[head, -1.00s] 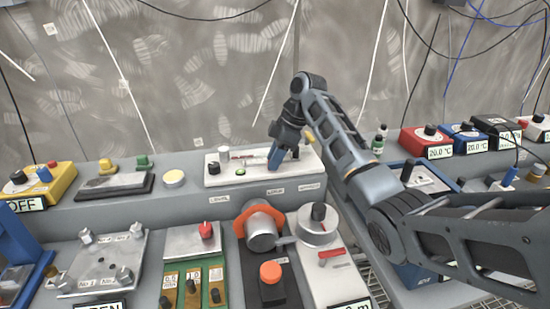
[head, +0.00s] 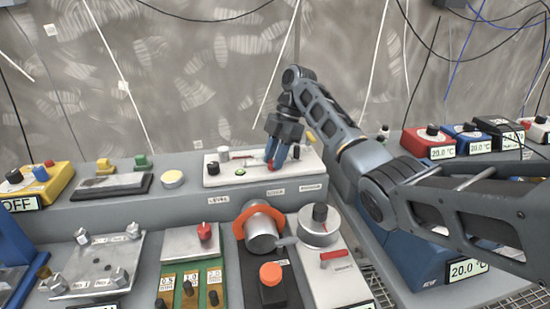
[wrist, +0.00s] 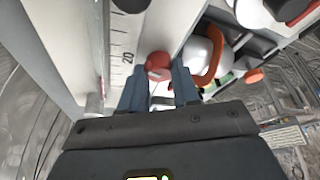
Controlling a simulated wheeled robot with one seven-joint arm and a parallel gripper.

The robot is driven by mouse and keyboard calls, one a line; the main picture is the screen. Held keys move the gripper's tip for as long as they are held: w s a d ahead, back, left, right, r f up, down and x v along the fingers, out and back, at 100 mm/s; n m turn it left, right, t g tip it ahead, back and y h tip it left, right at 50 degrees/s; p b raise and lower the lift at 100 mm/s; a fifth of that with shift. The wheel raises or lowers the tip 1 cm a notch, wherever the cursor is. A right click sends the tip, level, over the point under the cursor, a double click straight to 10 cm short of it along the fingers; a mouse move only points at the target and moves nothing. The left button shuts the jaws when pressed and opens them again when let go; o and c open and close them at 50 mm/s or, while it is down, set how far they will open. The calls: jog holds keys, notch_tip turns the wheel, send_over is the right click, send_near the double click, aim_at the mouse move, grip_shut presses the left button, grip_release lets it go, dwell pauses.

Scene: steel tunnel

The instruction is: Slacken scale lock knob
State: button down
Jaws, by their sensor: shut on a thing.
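A long white panel (head: 222,178) with a scale stands on the upper grey shelf. A red knob (head: 271,167) shows low at my fingertips on this panel, mostly hidden by them. In the wrist view the red knob (wrist: 158,64) sits between the two blue-grey fingers, beside the scale (wrist: 124,58) marked 20. My gripper (head: 275,160) points down at the panel with its fingers around the knob; it also shows in the wrist view (wrist: 159,88). It is shut on the red knob.
An orange-collared cylinder (head: 262,232) and a round grey dial (head: 319,228) stand below in front. Colored boxes line the right.

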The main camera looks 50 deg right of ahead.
dwell(0.4)
jog(key=c, duration=0.8)
grip_release()
jog(key=shift+p+v, duration=1)
jog(key=shift+v, duration=2.9)
